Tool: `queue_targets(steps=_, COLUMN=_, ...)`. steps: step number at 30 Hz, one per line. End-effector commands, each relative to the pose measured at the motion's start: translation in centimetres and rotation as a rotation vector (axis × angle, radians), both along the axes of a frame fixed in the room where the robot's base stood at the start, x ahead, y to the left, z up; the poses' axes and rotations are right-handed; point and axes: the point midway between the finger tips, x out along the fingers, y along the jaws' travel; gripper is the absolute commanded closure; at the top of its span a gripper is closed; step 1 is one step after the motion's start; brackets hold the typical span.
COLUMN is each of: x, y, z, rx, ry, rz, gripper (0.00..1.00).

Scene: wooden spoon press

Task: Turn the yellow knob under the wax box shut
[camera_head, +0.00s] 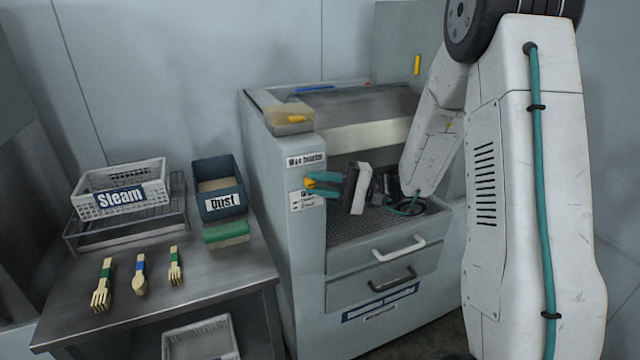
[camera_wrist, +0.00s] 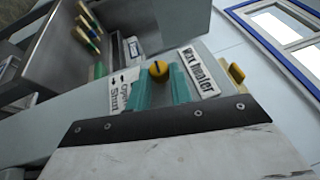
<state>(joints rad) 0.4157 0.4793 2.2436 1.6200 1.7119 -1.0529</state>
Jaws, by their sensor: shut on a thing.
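The yellow knob (camera_wrist: 158,71) sits on the front of the grey machine, between the "Wax heater" label (camera_wrist: 198,74) and the label with "Open" and "Shut" (camera_wrist: 122,92). My gripper (camera_wrist: 160,80), with teal fingers, is shut on the knob, one finger on each side. In the head view my gripper (camera_head: 322,184) reaches the knob (camera_head: 309,183) from the right; the fingers hide part of it. The wax box (camera_head: 289,118) is a clear tray on the machine's top left corner, above the knob, with something yellow-orange at it.
My arm fills the right of the head view. Below it are a perforated tray (camera_head: 345,234) and drawers with handles (camera_head: 398,249). A side table (camera_head: 215,275) at left holds a "Steam" basket (camera_head: 150,178), a "Dust" bin (camera_head: 219,178), a green block (camera_head: 226,233) and wooden cutlery (camera_head: 139,278).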

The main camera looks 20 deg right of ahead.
Motion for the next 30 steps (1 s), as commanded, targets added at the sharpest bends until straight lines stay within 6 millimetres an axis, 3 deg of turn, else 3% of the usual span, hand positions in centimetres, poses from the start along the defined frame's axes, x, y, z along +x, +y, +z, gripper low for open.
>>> queue_targets(steps=6, x=-0.1, y=0.1, z=-0.1, rx=0.0, ry=0.003, rz=0.003, gripper=1.0)
queue_targets(steps=7, x=-0.1, y=0.1, z=-0.1, rx=0.0, ry=0.003, rz=0.003, gripper=0.73)
queue_targets(steps=9, x=-0.1, y=0.1, z=-0.1, rx=0.0, ry=0.002, rz=0.002, gripper=0.57)
queue_targets(steps=20, x=-0.3, y=-0.6, z=-0.1, rx=-0.001, ry=0.002, rz=0.0, gripper=0.57)
queue_targets(steps=30, x=-2.3, y=-5.6, z=-1.0, rx=0.0, ry=0.003, rz=-0.002, gripper=0.57)
